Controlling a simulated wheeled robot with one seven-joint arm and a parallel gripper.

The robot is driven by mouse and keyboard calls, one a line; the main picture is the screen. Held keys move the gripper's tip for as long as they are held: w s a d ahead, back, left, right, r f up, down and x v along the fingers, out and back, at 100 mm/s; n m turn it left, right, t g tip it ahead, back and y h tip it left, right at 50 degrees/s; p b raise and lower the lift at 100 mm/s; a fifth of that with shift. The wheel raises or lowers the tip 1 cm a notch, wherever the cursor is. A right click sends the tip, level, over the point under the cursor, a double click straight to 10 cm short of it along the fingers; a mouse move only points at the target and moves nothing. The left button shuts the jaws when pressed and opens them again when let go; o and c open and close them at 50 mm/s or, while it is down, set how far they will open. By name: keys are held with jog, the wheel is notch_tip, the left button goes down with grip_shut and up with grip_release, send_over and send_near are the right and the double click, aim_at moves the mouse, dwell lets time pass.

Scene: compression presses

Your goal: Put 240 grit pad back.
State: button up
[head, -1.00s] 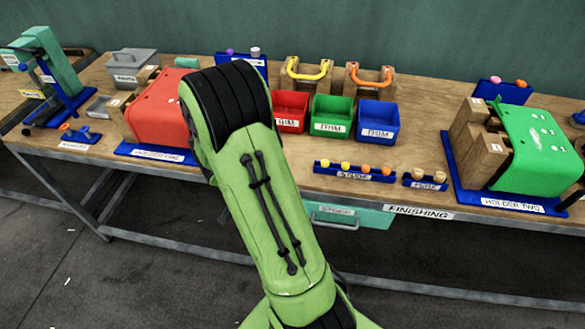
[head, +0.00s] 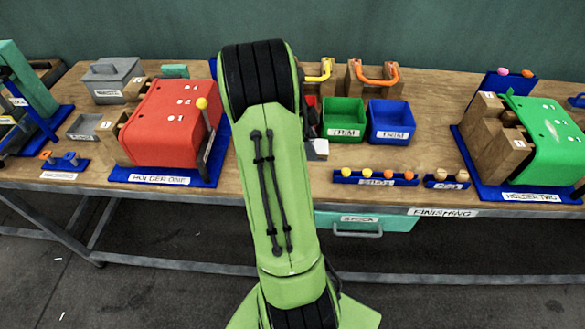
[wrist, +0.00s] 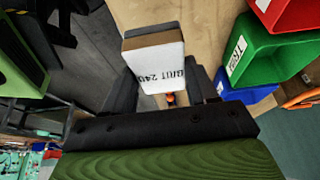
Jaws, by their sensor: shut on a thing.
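The 240 grit pad (wrist: 155,68) is a white block with a brown layer along one edge. Its printed label reads GRIT 240, upside down in the wrist view. My gripper (wrist: 160,92) is shut on it, with a dark finger on each side. In the head view my green arm hides most of the gripper. A small pale and dark patch (head: 318,148) shows at the arm's right edge, in front of the bins; it looks like the pad and a finger. I cannot make out the pad's own place.
A green bin (head: 343,115) and a blue bin (head: 391,120) stand right of my arm; the red bin (head: 312,103) is mostly hidden. A red press (head: 165,130) is at left, a green one (head: 545,140) at right. Low blue racks (head: 376,179) line the front edge.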

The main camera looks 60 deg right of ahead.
notch_tip(320, 180, down, 10)
jog(key=shift+s+r+b, duration=0.1)
jog(key=shift+b, duration=0.8)
jog(key=shift+f, duration=0.25)
jog(key=o, duration=1)
jog(key=shift+r, duration=0.1)
